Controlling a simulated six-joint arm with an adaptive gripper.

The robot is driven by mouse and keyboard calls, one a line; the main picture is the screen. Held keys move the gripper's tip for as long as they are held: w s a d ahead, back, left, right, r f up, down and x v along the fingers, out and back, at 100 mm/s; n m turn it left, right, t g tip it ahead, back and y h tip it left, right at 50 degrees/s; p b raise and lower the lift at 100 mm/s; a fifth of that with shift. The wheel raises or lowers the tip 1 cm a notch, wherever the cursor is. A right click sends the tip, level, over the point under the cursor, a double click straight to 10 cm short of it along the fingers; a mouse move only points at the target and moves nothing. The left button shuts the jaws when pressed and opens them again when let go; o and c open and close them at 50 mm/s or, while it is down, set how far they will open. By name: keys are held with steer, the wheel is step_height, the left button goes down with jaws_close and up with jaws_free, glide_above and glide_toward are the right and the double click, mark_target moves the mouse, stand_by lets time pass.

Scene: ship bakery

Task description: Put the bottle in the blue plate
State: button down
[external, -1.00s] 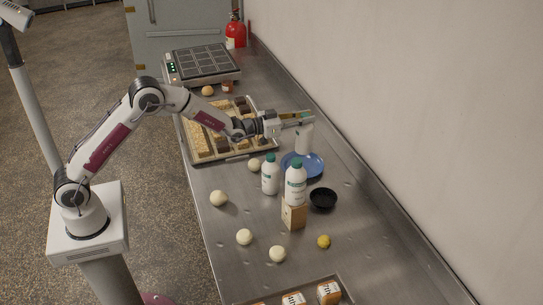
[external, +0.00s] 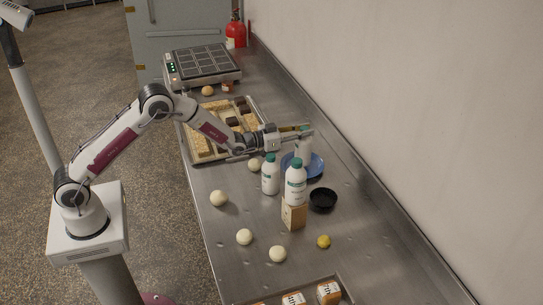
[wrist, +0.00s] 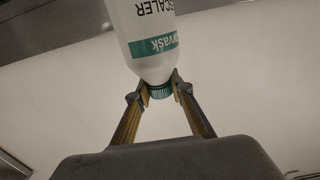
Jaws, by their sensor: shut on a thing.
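My gripper (external: 303,131) is shut on the green cap of a white bottle (external: 303,150). In the wrist view this bottle (wrist: 150,30) has a green label band, and its cap sits between my two fingertips (wrist: 161,88). The bottle hangs upright over the blue plate (external: 318,170), overlapping it in the external view. I cannot tell whether its base touches the plate.
A black bowl (external: 323,200) stands near the plate, beside the tan box (external: 293,216). Pale dough balls (external: 219,198) and a yellow ball (external: 323,241) lie on the steel counter. A tray of baked goods (external: 196,148) lies behind left. A wall (external: 400,120) borders the right.

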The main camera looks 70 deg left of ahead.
steer(key=shift+f, duration=1.1)
steer(key=c, duration=1.8)
jaws_free()
steer(key=shift+f, duration=0.1)
steer(key=shift+r, duration=0.2)
steer(key=shift+s, duration=6)
